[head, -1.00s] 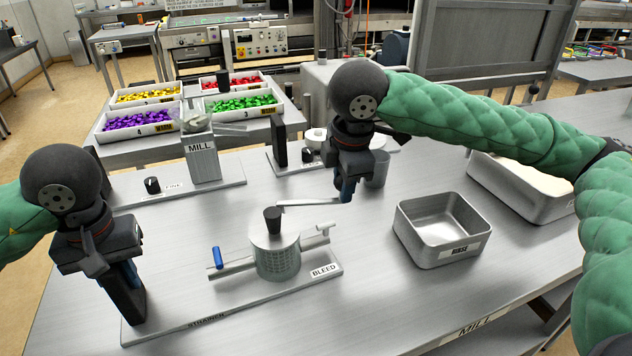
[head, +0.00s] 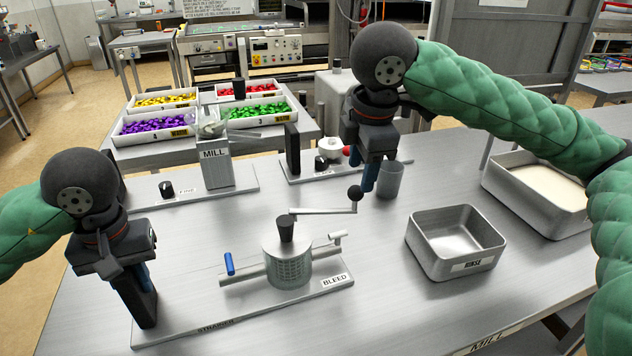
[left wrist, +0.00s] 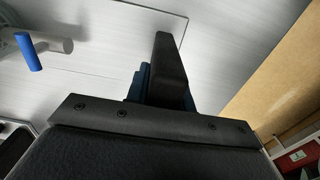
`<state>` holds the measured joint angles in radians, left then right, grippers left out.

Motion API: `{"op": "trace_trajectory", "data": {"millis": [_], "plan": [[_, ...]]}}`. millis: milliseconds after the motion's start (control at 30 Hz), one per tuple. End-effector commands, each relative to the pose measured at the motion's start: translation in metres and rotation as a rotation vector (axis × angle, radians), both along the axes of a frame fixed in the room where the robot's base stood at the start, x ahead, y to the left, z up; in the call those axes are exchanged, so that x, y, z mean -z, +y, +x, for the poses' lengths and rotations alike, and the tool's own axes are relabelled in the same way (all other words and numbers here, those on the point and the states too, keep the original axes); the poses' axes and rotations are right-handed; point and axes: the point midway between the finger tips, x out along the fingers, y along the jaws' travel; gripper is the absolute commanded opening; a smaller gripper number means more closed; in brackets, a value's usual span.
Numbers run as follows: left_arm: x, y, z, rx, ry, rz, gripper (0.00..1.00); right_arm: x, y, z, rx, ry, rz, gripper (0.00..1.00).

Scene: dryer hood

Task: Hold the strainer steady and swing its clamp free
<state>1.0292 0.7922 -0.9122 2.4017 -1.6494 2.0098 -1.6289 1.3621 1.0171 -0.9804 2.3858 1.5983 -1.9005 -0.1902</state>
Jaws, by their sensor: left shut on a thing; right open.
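My left gripper (head: 142,300) is shut on the black upright post at the plate's left end. In the left wrist view this post (left wrist: 168,70) stands against the blue fingers. My right gripper (head: 369,183) is open and empty, just right of and behind the knob; it seems apart from it.
A blue-handled lever (head: 229,264) sticks out at the strainer's left. The RINSE tray (head: 457,242) is to the right, with a grey cup (head: 390,180) behind my right gripper. The mill (head: 216,165) and bins of coloured pieces stand behind.

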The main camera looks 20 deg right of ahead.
Motion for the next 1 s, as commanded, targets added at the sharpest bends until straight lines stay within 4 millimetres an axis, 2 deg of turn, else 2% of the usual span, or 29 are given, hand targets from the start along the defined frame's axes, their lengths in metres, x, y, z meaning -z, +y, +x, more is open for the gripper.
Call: {"op": "trace_trajectory", "data": {"millis": [133,333,833,867,967,1000], "plan": [[0.004,0.0,-0.001,0.001,0.005,0.002,0.0,-0.025,0.0,-0.005,0.0,-0.003,0.001,0.48],[0.004,0.0,-0.001,0.001,0.005,0.002,0.0,-0.045,0.001,-0.009,0.0,-0.002,0.001,0.48],[0.004,0.0,-0.001,0.001,0.005,0.002,0.0,-0.05,0.0,-0.011,0.001,-0.001,0.0,0.48],[0.003,0.0,-0.001,0.001,0.004,0.002,0.29,-0.05,0.0,-0.011,0.001,-0.001,0.0,0.48],[0.003,0.0,0.0,0.001,0.003,0.002,0.49,-0.05,0.0,-0.011,0.0,-0.001,0.0,0.48],[0.002,0.0,0.0,0.001,0.003,0.002,0.49,-0.051,0.0,-0.01,0.0,-0.001,0.0,0.48]]}}
